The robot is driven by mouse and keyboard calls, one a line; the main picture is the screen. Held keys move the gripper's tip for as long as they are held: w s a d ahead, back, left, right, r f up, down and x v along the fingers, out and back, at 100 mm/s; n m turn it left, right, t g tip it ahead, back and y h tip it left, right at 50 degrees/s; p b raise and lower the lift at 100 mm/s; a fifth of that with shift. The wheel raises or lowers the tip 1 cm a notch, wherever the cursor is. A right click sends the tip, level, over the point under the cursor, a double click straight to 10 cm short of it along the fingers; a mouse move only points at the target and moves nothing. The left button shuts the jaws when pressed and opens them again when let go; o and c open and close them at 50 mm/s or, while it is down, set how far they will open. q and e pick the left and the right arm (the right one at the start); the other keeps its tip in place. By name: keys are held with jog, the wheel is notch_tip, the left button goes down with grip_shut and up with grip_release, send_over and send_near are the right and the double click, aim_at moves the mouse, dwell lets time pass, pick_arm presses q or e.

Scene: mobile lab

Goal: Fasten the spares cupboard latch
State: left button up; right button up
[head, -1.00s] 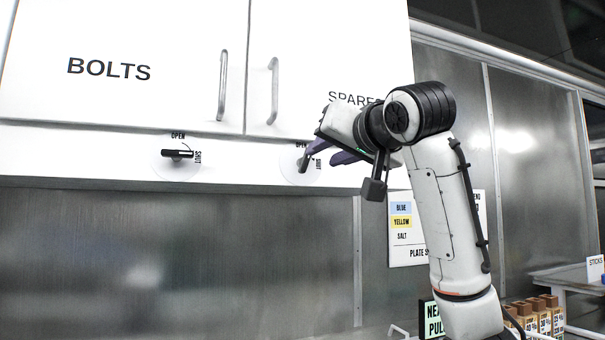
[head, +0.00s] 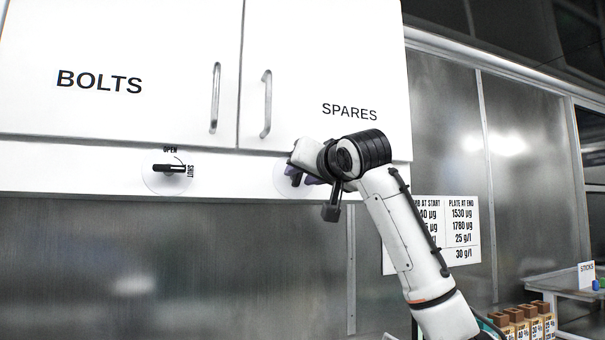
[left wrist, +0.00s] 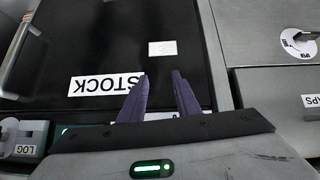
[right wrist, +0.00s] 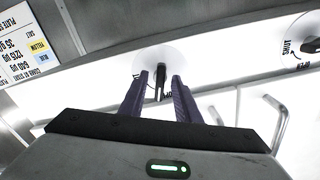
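The spares cupboard door (head: 325,75) is white, labelled SPARES, and looks closed in the head view. Its latch sits on the white strip below the door, with a pale round plate (head: 279,178) mostly hidden by my right gripper (head: 297,178). In the right wrist view the latch plate (right wrist: 165,56) and its dark handle (right wrist: 160,83) show. The handle lies between the fingers of my right gripper (right wrist: 160,80), which are apart, with a gap visible on each side. My left gripper (left wrist: 160,76) is open and empty, in front of a dark panel labelled STOCK (left wrist: 105,85).
The bolts cupboard door (head: 110,60) is at the left, with its own latch (head: 169,169) below, its handle lying level. Vertical door handles (head: 266,104) stand out from the doors. A notice (head: 460,235) hangs right of my arm. Cartons (head: 525,322) stand lower right.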

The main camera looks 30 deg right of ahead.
grip_shut()
jog(key=shift+m, duration=0.3)
jog(key=m, duration=0.6)
jog(key=shift+a+m, duration=0.1)
jog(key=shift+m, duration=0.2)
jog(key=m, duration=0.2)
jog(key=shift+r+m, duration=0.1)
jog(key=shift+m, duration=0.2)
jog(key=shift+m+p, duration=0.6)
jog(key=shift+m, duration=1.2)
grip_release()
